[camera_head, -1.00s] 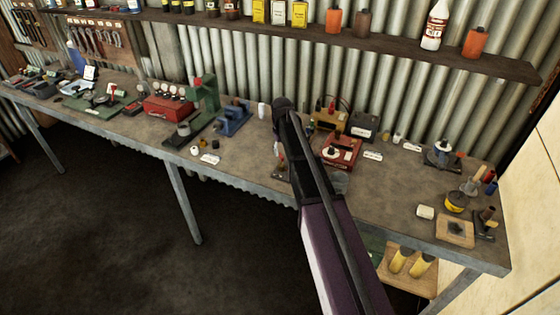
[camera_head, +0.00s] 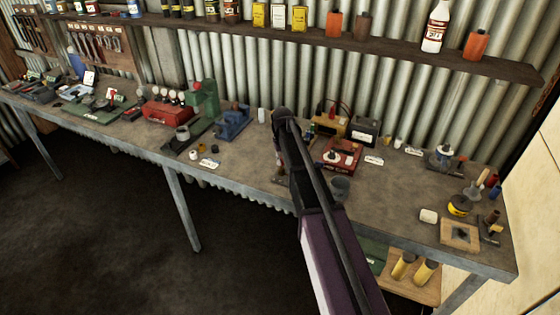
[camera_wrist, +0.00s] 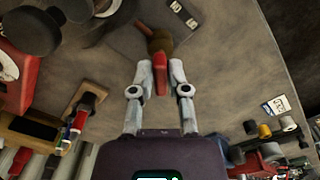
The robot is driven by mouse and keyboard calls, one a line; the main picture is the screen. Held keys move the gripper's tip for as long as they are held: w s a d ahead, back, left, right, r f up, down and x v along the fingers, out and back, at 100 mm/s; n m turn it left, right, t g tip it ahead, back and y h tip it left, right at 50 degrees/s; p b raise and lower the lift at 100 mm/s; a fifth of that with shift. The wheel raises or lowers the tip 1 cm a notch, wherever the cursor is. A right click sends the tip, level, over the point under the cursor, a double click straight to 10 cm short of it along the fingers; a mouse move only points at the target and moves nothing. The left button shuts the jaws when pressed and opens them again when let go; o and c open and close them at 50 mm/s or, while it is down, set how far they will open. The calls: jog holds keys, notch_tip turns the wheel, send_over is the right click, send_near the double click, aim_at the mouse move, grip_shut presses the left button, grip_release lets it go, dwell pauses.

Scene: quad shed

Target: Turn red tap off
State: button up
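The red tap (camera_wrist: 160,75) is in the upper middle of the wrist view, with a red lever handle and a rounded brass-coloured body beyond it. My gripper (camera_wrist: 161,72) has its two pale fingers drawn in on either side of the red handle, and they appear shut on it. A thin gap on one side cannot be ruled out. In the head view my arm hides most of the tap, and my gripper shows only in part beside the dark wrist, low over the bench (camera_head: 385,195).
A red box-shaped device (camera_head: 340,155) and a dark cup (camera_head: 341,185) stand close to the right of my arm. A blue vice-like tool (camera_head: 232,120) and a green press (camera_head: 204,100) stand to the left. A shelf (camera_head: 400,55) with bottles runs along the wall above.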

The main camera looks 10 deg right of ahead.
jog(key=shift+a, duration=0.15)
grip_shut()
jog(key=shift+m, duration=0.4)
jog(key=m, duration=0.8)
jog(key=shift+a, duration=0.1)
jog(key=o, duration=0.7)
grip_release()
